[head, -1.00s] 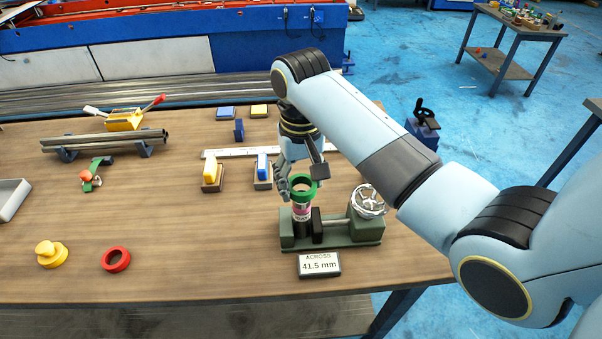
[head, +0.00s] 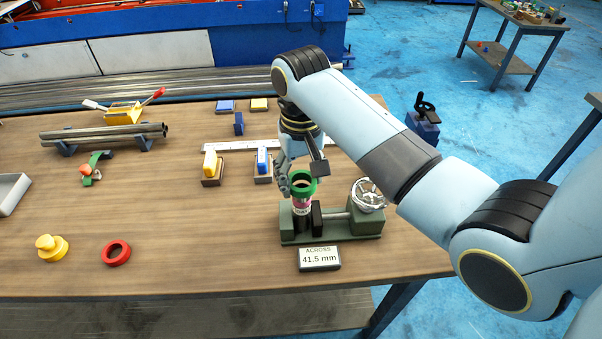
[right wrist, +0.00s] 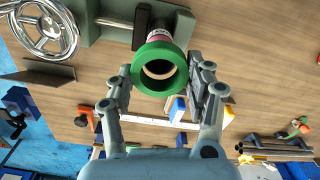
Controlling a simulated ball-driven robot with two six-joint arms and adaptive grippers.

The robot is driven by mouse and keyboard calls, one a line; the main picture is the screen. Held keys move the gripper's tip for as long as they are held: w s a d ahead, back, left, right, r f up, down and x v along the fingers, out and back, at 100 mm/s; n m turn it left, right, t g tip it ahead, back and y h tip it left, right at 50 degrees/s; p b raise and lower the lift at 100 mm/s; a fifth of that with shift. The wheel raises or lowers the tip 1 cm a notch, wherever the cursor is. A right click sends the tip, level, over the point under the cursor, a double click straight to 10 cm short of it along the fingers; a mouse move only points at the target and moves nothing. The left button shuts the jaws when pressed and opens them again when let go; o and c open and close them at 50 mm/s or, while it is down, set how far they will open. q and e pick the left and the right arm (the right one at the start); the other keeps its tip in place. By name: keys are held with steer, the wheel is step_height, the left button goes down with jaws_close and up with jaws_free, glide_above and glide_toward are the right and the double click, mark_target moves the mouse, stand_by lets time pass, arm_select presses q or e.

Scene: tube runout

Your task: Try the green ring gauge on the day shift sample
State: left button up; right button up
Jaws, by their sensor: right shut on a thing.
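The green ring gauge (head: 303,183) is at the top end of an upright tube sample with a pink label (head: 302,206). The sample stands in the green vise (head: 343,229). I cannot tell how far the ring is down around the tube. My right gripper (head: 301,177) reaches down from above and is shut on the ring. In the right wrist view the ring (right wrist: 160,68) lies between the two fingertips, with part of the pink label showing behind it. I cannot read the label's shift name. My left gripper is out of view.
A display (head: 320,258) in front of the vise reads "ACROSS 41.5 mm". A handwheel (head: 368,195) is at the vise's right. A red ring (head: 117,253) and a yellow ring gauge (head: 51,248) lie at front left.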

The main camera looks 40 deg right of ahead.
steer(key=shift+f, duration=1.35)
steer(key=shift+r, duration=0.1)
stand_by(0.4)
step_height(320, 180, up, 7)
steer(key=p, duration=0.2)
stand_by(0.6)
